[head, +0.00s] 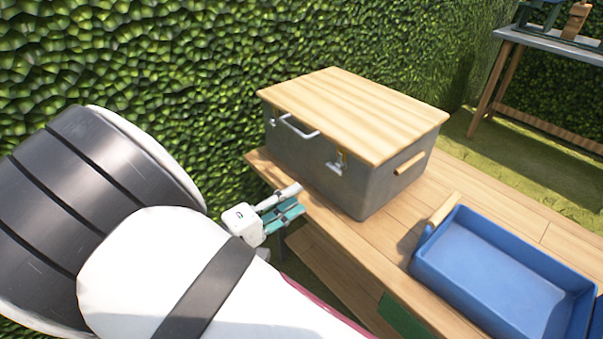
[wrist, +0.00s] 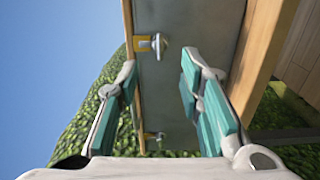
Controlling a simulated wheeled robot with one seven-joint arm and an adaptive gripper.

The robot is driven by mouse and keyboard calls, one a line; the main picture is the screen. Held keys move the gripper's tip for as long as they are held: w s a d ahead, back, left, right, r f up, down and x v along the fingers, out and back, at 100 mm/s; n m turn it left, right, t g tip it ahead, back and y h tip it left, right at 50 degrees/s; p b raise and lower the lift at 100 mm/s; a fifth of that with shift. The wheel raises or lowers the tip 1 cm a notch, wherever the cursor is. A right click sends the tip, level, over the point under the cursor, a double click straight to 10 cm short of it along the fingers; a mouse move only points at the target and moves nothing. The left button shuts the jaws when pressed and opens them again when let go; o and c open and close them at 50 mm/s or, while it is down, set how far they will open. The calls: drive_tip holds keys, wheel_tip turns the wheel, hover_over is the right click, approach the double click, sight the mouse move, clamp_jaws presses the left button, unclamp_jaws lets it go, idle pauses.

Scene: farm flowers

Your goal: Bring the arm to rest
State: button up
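My gripper (head: 284,203) is in the middle of the head view, at the left edge of the wooden table and left of the grey box's front. In the wrist view its two teal-padded fingers (wrist: 158,76) stand apart with nothing between them. My white and black arm fills the lower left of the head view. The gripper faces the grey box and appears apart from it.
The grey box (head: 318,170) with a wooden lid (head: 350,108) stands on the wooden table (head: 395,220). A blue tray (head: 480,268) lies at the right. A hedge (head: 220,60) rises behind. Another table (head: 560,44) stands far right.

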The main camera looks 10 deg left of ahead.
drive_tip(key=s+d+r+m+g, duration=0.2)
drive_tip(key=d+r+g, duration=0.25)
drive_tip(key=d, duration=0.45)
drive_tip(key=s+d+r+m+g+y, duration=0.1)
drive_tip(key=s+d+r+m+g, duration=0.25)
drive_tip(key=d, duration=0.55)
drive_tip(key=s+d+r+m+g, duration=0.1)
drive_tip(key=d+r+m+g, duration=0.1)
drive_tip(key=d+r+g, duration=0.5)
drive_tip(key=s+d+m+g+y, duration=0.1)
drive_tip(key=s+d+m+y, duration=0.1)
drive_tip(key=s+d+y, duration=0.55)
drive_tip(key=s+r+t+y, duration=0.1)
drive_tip(key=s+t+y, duration=0.2)
drive_tip(key=s, duration=1)
wheel_tip(320, 180, up, 22)
drive_tip(key=a+t+p, duration=0.1)
drive_tip(key=t+p, duration=0.2)
drive_tip(key=p, duration=1.7)
drive_tip(key=shift+m+p, duration=0.35)
drive_tip(key=shift+p, duration=0.05)
drive_tip(key=shift+r+h, duration=0.1)
drive_tip(key=shift+h, duration=0.15)
